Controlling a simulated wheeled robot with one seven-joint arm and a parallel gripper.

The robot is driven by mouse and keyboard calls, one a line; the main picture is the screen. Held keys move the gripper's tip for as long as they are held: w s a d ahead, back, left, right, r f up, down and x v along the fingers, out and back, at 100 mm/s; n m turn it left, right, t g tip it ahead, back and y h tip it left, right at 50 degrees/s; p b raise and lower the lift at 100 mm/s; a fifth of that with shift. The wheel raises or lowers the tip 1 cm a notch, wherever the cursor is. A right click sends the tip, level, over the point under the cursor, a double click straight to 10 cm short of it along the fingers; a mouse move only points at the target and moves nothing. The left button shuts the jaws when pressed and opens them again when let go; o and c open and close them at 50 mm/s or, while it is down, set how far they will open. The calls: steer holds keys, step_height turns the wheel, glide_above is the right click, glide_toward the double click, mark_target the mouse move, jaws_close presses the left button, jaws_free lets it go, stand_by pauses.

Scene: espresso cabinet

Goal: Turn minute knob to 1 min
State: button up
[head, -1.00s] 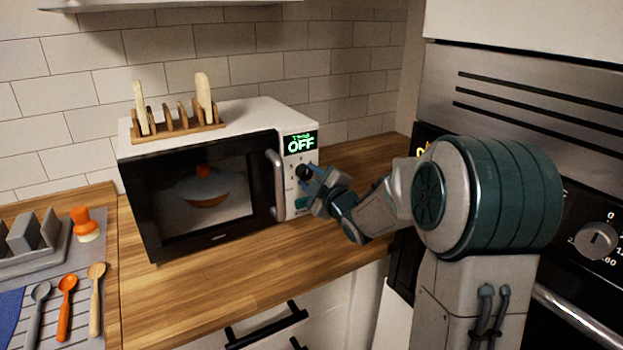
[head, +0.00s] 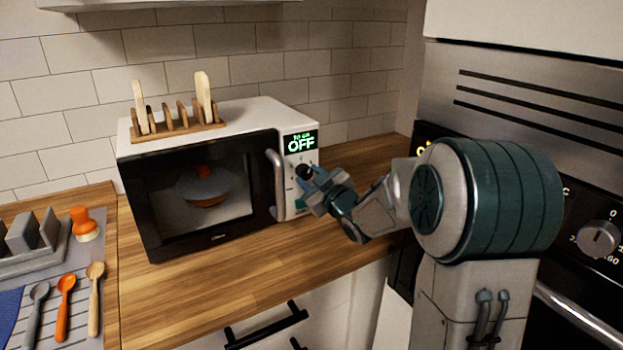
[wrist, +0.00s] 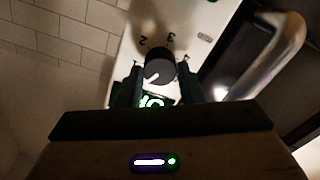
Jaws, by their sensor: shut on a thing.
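The white microwave (head: 256,112) stands on the counter with its dark door shut. Its display (head: 300,142) reads OFF in green, with small text above that I cannot read surely. The minute knob (head: 303,171) is a dark dial below the display, partly hidden by my gripper (head: 312,181). In the wrist view the round black knob (wrist: 159,71) has a white pointer line, and the numbers 2 and 3 show beside it. My gripper (wrist: 157,84) is shut on the knob, one finger on each side.
The door handle (head: 275,185) is close to the left of the control panel. A wooden rack (head: 178,127) stands on top of the microwave. Several utensils lie on a drainer (head: 60,285) at the left. The counter in front (head: 220,270) is clear. An oven (head: 540,95) stands at the right.

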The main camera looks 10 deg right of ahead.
steer(key=m+p, duration=0.1)
steer(key=m, duration=0.5)
stand_by(0.6)
steer(key=o, duration=1)
steer(key=v, duration=1.3)
steer(key=shift+s+d+b, duration=0.2)
steer(key=shift+s+b, duration=0.15)
